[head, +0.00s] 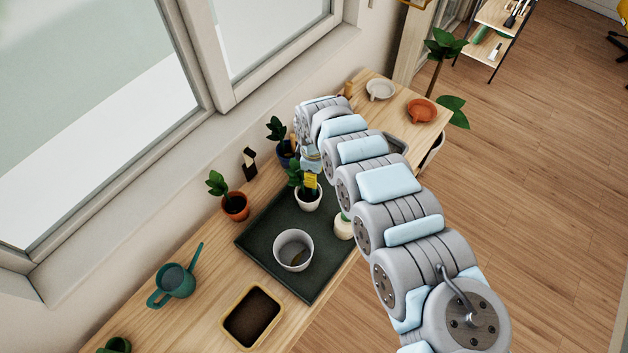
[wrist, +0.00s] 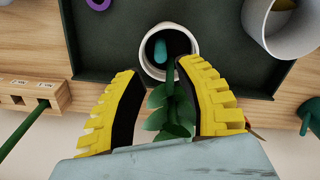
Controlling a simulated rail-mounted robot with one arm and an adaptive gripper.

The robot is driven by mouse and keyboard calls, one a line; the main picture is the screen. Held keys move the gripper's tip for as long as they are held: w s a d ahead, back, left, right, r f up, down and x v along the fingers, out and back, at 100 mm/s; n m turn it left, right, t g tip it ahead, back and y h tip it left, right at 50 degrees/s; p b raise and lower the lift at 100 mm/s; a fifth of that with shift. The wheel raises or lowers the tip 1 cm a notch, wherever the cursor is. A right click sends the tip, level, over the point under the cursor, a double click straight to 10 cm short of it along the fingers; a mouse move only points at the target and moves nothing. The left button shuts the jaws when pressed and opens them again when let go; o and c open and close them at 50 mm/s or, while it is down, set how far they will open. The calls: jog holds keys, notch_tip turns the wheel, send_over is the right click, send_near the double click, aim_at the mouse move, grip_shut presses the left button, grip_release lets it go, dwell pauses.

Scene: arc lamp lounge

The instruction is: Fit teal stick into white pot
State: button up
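The white pot (head: 308,199) stands on the dark green tray, with a leafy plant rising from it. In the wrist view I look down on the pot's rim (wrist: 146,62) and dark inside. The teal stick (wrist: 160,50) shows as a short rounded teal piece within the rim; its lower part is hidden. My gripper (wrist: 160,68) has its two yellow fingers spread, with green leaves (wrist: 170,112) between them, near the pot's wall-side edge. No stick shows between the fingers. In the head view my arm partly hides the gripper (head: 311,181), just above the pot.
A larger pale bucket (head: 280,247) stands on the tray (head: 262,229). A teal watering can (head: 175,281), a soil box (head: 232,318) and a terracotta pot (head: 236,207) stand around it. In the wrist view a slotted wooden block (wrist: 50,93) and a purple ring (wrist: 98,4) show left.

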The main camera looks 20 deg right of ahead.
notch_tip(320, 180, up, 7)
jog(key=shift+f, duration=0.15)
